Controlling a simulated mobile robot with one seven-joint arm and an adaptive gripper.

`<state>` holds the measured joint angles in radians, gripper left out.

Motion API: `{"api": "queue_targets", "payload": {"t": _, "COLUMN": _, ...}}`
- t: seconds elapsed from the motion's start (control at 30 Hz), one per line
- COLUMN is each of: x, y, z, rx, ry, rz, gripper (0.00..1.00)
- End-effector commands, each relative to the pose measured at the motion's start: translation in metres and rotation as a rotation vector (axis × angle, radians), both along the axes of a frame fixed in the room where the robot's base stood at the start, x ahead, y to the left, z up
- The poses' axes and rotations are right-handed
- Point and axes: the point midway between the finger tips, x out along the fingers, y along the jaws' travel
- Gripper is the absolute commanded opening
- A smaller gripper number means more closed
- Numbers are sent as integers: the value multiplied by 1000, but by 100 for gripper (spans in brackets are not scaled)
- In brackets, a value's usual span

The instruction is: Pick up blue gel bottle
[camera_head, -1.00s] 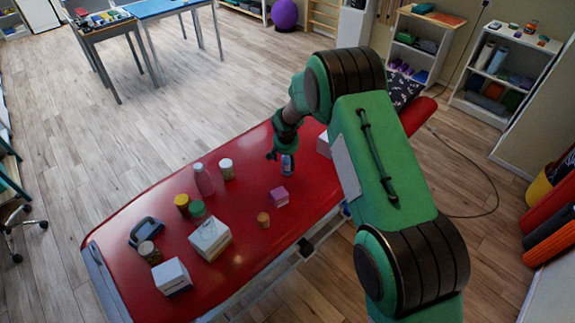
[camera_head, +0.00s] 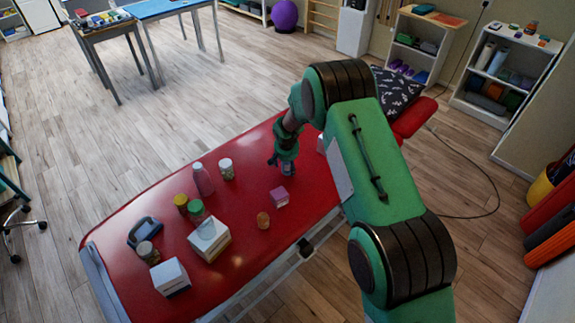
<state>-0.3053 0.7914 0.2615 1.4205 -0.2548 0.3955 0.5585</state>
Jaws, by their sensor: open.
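The blue gel bottle (camera_head: 289,174) stands on the red treatment table (camera_head: 150,196), right of the middle of the picture. My gripper (camera_head: 282,168) is lowered over it and hides most of it; only a small pale-blue part shows at the fingers. The jaws are open, with the fingers at or around the bottle. I cannot tell whether they touch it.
A pink and purple box (camera_head: 279,197) and a small orange jar (camera_head: 263,220) stand close in front. A pink bottle (camera_head: 203,180), a white-lidded jar (camera_head: 227,169), a tissue box (camera_head: 209,239), a white box (camera_head: 171,277) and a kettlebell (camera_head: 145,231) stand further left.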

Motion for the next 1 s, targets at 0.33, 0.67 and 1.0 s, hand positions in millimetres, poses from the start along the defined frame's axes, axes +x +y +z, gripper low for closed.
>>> {"api": "queue_targets", "payload": {"t": 0.33, "x": 0, "y": 0, "z": 0, "rx": 0, "ry": 0, "rz": 0, "gripper": 65}}
{"api": "queue_targets", "payload": {"t": 0.67, "x": 0, "y": 0, "z": 0, "rx": 0, "ry": 0, "rz": 0, "gripper": 31}}
{"api": "queue_targets", "payload": {"t": 1.0, "x": 0, "y": 0, "z": 1, "rx": 0, "ry": -1, "rz": 0, "gripper": 12}}
